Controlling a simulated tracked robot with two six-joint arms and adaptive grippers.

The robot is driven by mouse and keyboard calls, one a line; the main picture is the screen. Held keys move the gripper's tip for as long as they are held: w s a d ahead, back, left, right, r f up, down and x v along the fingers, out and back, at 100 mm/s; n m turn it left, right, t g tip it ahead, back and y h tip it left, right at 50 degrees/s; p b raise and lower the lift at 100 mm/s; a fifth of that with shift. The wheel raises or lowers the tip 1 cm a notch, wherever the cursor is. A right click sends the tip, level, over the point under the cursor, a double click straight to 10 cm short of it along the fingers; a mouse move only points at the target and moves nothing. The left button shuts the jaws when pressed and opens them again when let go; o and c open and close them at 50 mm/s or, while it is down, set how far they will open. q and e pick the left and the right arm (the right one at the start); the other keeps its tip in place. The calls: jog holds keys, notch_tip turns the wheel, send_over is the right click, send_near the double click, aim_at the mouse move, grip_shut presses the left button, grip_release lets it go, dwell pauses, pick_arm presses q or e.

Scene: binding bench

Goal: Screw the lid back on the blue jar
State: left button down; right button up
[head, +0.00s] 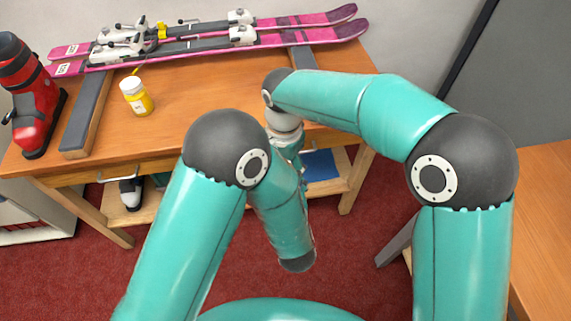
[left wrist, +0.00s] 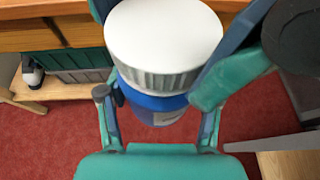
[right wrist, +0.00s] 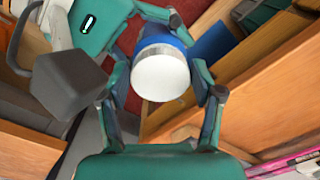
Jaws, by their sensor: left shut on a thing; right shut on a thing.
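The blue jar (left wrist: 155,107) is held in the air in front of the bench, with its white ribbed lid (left wrist: 165,45) seated on its mouth. I cannot tell how tightly the lid sits. My left gripper (left wrist: 160,98) is shut around the jar's body, below the lid. My right gripper (right wrist: 161,82) is shut on the lid, which shows its smooth top in the right wrist view (right wrist: 160,78); the blue body (right wrist: 155,38) shows behind it. In the head view my arms hide the jar and lid.
Pink skis (head: 300,35) lie along the back. A blue flat thing (head: 320,165) lies on the lower shelf. Another wooden surface (head: 545,200) is at right.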

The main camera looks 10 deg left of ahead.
jog(key=m, duration=0.4)
jog(key=shift+w+a+m, duration=0.15)
jog(key=shift+m, duration=0.15)
jog(key=m, duration=0.4)
jog(key=shift+w, duration=0.15)
jog(key=m, duration=0.4)
jog(key=shift+w+m, duration=0.15)
jog(key=shift+m, duration=0.15)
jog(key=m, duration=0.3)
jog(key=shift+w, duration=0.1)
jog(key=o, duration=0.7)
jog(key=shift+c, duration=0.2)
